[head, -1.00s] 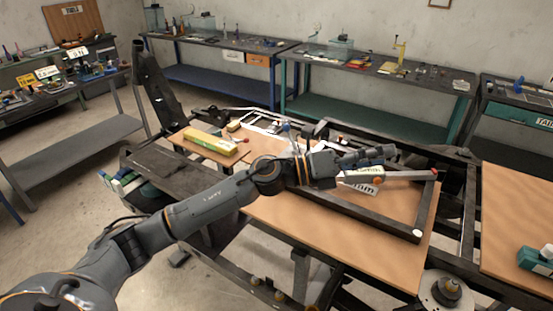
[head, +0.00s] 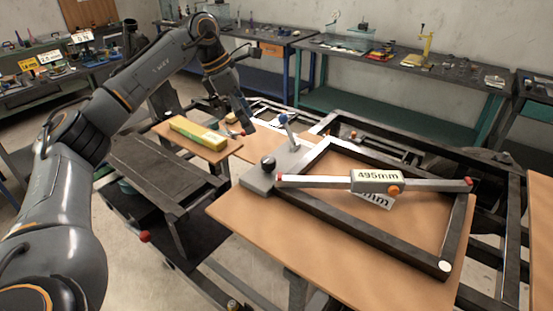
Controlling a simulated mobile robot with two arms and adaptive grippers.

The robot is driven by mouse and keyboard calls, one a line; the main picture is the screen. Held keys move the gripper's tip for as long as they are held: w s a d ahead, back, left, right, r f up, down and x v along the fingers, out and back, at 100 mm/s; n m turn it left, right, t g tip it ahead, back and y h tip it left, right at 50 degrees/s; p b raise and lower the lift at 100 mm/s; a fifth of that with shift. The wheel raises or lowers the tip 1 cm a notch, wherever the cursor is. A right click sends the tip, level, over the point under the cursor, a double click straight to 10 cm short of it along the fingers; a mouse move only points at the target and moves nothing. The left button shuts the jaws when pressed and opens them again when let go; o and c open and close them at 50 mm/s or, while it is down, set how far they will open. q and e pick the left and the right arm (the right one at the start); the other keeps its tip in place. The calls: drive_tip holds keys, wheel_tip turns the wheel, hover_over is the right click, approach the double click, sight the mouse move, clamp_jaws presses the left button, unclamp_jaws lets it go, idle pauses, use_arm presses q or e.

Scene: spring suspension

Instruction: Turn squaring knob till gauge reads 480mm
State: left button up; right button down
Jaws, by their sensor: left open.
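The gauge (head: 350,181) is a pale bar with red ends lying diagonally over a dark rectangular frame (head: 360,226). Its display reads 495mm. An orange knob (head: 393,190) sits at the gauge's lower edge. A black ball knob (head: 268,163) stands on a grey block (head: 262,181) at the frame's left corner. A lever with a blue top (head: 284,119) rises behind it. I cannot tell which is the squaring knob. My left gripper (head: 232,118) is open and empty, pointing down, left of the blue-topped lever and apart from the knobs. My right gripper is out of view.
A yellow-green box (head: 197,133) lies on a small wooden board left of the frame. A white card, partly hidden, lies under the gauge. The wooden board (head: 290,250) in front of the frame is clear. Benches with tools (head: 400,65) line the back wall.

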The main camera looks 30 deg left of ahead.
use_arm(q)
drive_tip(key=p, duration=0.3)
hover_over(267, 160)
drive_tip(key=s+a, duration=0.2)
wheel_tip(267, 160, down, 6)
drive_tip(key=r, duration=0.1)
drive_tip(key=p+x, duration=0.1)
drive_tip(key=x, duration=0.5)
drive_tip(key=shift+w+a, duration=0.15)
drive_tip(key=shift+w, duration=0.05)
drive_tip(key=shift+f, duration=0.3)
drive_tip(key=shift+w+f, duration=0.1)
drive_tip(key=shift+f, duration=0.15)
drive_tip(key=c, duration=1.2)
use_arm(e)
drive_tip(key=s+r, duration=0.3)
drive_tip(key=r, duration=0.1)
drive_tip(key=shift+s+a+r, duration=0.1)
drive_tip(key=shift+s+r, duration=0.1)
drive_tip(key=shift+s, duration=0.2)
